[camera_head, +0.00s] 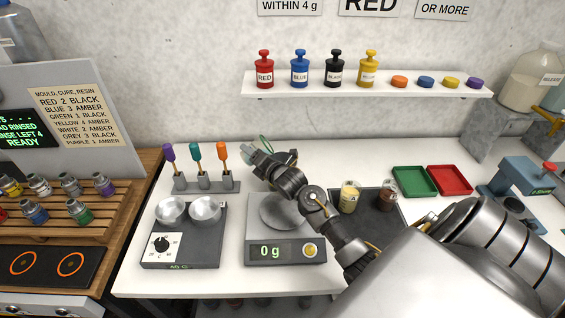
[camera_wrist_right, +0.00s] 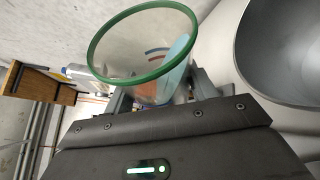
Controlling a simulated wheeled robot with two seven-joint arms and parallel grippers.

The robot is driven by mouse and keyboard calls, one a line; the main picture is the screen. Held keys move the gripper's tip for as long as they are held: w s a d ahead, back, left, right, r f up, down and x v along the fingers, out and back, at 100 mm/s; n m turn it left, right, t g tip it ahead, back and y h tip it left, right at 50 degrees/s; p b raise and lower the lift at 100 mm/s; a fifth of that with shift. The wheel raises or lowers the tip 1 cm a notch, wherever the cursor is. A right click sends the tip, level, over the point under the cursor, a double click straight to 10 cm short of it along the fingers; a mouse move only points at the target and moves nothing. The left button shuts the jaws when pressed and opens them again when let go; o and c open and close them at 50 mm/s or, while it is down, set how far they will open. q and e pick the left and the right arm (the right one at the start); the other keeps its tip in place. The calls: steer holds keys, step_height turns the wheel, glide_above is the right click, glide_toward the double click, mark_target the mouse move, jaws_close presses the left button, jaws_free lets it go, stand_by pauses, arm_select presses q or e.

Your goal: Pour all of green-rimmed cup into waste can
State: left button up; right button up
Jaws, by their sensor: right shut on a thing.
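The green-rimmed cup (camera_wrist_right: 143,52) is clear-walled and fills the upper middle of the right wrist view, its mouth turned toward the camera. Blue and red streaks show through it; I cannot tell whether they are contents or background. My right gripper is shut on the cup above the back of the white table, behind the scale. A large grey round opening (camera_wrist_right: 287,50) is beside the cup in the wrist view; I cannot tell whether it is the waste can. My left gripper is out of view.
The scale (camera_head: 286,249) reads 0 g under my right arm. Left of it are a two-pan device (camera_head: 182,250) and a stand (camera_head: 207,185) with several coloured tools. A dark tray (camera_head: 375,222) with two small jars is right. A bottle shelf (camera_head: 320,87) hangs behind.

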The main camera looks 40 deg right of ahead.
steer(key=shift+f+m+b, duration=0.1)
steer(key=shift+m+b, duration=0.25)
steer(key=shift+m, duration=0.05)
steer(key=shift+r+m+t, duration=0.55)
steer(key=shift+m+t, duration=0.05)
steer(key=shift+m, duration=0.1)
stand_by(0.8)
steer(key=shift+s+d+r+m+t, duration=0.2)
steer(key=shift+d+r+m, duration=0.1)
steer(key=shift+d+m, duration=0.15)
steer(key=shift+s+d+r+m+t, duration=0.15)
steer(key=shift+d+r+m, duration=0.1)
steer(key=shift+d+m, duration=0.15)
stand_by(0.6)
steer(key=shift+d+r+m, duration=0.15)
steer(key=shift+r+m, duration=0.05)
steer(key=shift+m, duration=0.15)
stand_by(0.3)
steer(key=a+f+n, duration=0.1)
steer(key=a+f+n+g, duration=0.1)
steer(key=n, duration=0.1)
steer(key=shift+w, duration=0.3)
steer(key=shift+f+n+g, duration=0.25)
steer(key=shift+n, duration=0.15)
